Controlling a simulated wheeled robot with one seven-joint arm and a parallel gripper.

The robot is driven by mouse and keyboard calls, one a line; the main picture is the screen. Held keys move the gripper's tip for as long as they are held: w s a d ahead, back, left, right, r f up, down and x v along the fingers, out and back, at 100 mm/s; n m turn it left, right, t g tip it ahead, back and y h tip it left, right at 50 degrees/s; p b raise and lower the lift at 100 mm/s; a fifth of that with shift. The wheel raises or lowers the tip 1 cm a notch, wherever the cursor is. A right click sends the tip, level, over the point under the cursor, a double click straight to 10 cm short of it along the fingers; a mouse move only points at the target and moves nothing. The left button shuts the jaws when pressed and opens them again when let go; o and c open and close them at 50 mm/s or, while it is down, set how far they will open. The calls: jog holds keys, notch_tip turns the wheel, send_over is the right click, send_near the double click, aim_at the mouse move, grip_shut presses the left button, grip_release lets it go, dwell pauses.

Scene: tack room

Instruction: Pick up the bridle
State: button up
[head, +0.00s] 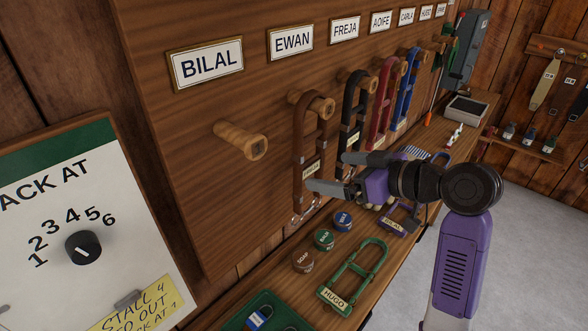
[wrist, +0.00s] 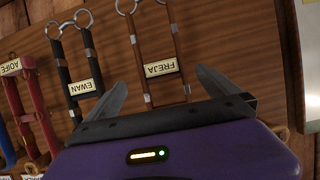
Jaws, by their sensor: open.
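My gripper (head: 328,171) is open and empty, beside the lower half of a brown bridle (head: 298,150) tagged FREJA, which hangs under the EWAN sign. In the wrist view this brown bridle (wrist: 180,45) shows between my spread fingers (wrist: 160,78); I cannot tell the remaining gap. A black bridle (head: 347,110) tagged EWAN hangs to its right, then a red bridle (head: 379,115) and a blue bridle (head: 404,95). A green bridle (head: 371,262) tagged HUGO lies on the bench. A purple bridle (head: 392,224) tagged BILAL lies there too, partly hidden by my arm.
The peg (head: 241,141) under BILAL is bare. Below, the bench (head: 300,285) carries several round tins (head: 324,239) and a green tray (head: 240,322). A whiteboard with a dial (head: 83,247) stands left. Floor (head: 530,240) is clear at right.

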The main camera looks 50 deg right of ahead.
aim_at(311, 170)
jog(key=x, duration=0.4)
jog(key=p+x, duration=0.1)
jog(key=x, duration=0.2)
jog(key=shift+w+a+f, duration=0.15)
jog(key=shift+w+f, duration=0.1)
jog(key=shift+f, duration=0.15)
jog(key=shift+c, duration=0.2)
jog(key=c, duration=1.8)
jog(key=shift+r, duration=0.1)
jog(key=shift+c, duration=1.4)
